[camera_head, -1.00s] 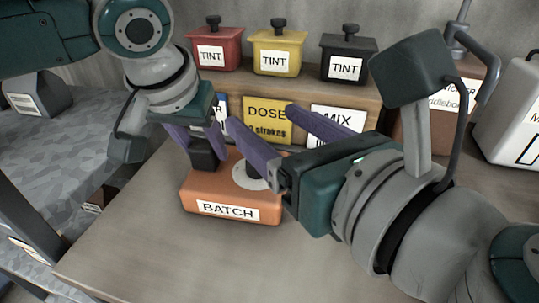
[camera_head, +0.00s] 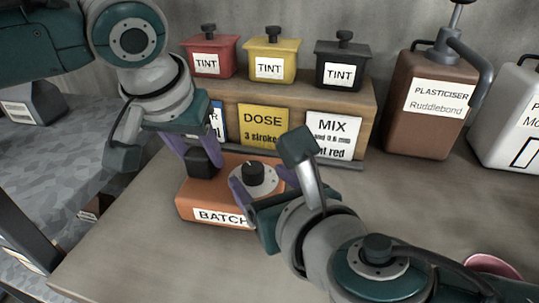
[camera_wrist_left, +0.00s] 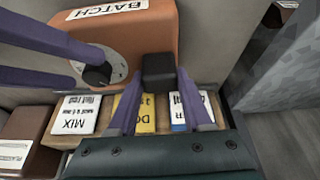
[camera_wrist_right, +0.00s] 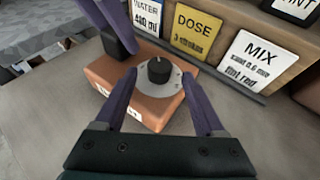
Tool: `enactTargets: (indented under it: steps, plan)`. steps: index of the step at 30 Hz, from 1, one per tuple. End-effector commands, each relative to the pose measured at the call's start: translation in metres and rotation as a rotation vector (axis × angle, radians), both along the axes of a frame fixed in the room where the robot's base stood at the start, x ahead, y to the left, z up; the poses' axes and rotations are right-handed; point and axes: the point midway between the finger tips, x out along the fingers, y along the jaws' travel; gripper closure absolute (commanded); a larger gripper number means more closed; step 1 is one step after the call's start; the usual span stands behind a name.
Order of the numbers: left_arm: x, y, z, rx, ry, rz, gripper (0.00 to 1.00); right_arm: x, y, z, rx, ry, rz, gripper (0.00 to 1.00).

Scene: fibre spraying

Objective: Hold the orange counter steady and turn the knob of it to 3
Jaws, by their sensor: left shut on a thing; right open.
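The orange counter (camera_head: 190,206), labelled BATCH, sits on the table against the card shelf. Its black knob (camera_head: 253,172) stands on a pale round dial (camera_head: 268,186); the knob also shows in the right wrist view (camera_wrist_right: 158,70). My left gripper (camera_head: 202,163) is shut on the black block (camera_wrist_left: 158,70) on the counter's left part. My right gripper (camera_head: 262,186) is open, its purple fingers on either side of the dial and apart from the knob. I cannot read the dial's numbers.
A wooden shelf (camera_head: 370,105) behind bears red (camera_head: 208,56), yellow (camera_head: 270,60) and black (camera_head: 340,65) TINT pots, with DOSE and MIX cards on its front. A brown plasticiser container (camera_head: 425,115) stands to the right.

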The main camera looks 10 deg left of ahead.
Motion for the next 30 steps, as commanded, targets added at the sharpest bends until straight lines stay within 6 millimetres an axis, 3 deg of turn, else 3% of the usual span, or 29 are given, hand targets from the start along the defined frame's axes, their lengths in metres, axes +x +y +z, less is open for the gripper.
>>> enactTargets:
  steps: [6, 18, 30]
  plan:
    - [0.0, -0.0002, 0.0002, 0.0, 0.0, 0.0, 1.0, 0.0112, 0.0081, -0.0057, 0.0, 0.001, 0.0, 0.29]
    - [0.0001, -0.0002, 0.0003, 0.0, 0.0, 0.0, 1.0, 0.0134, 0.0096, -0.007, 0.0, 0.002, 0.002, 0.3]
    - [0.0001, -0.0002, 0.0003, -0.001, -0.001, 0.0, 1.0, 0.0134, 0.0094, -0.0071, -0.001, 0.002, 0.001, 0.75]
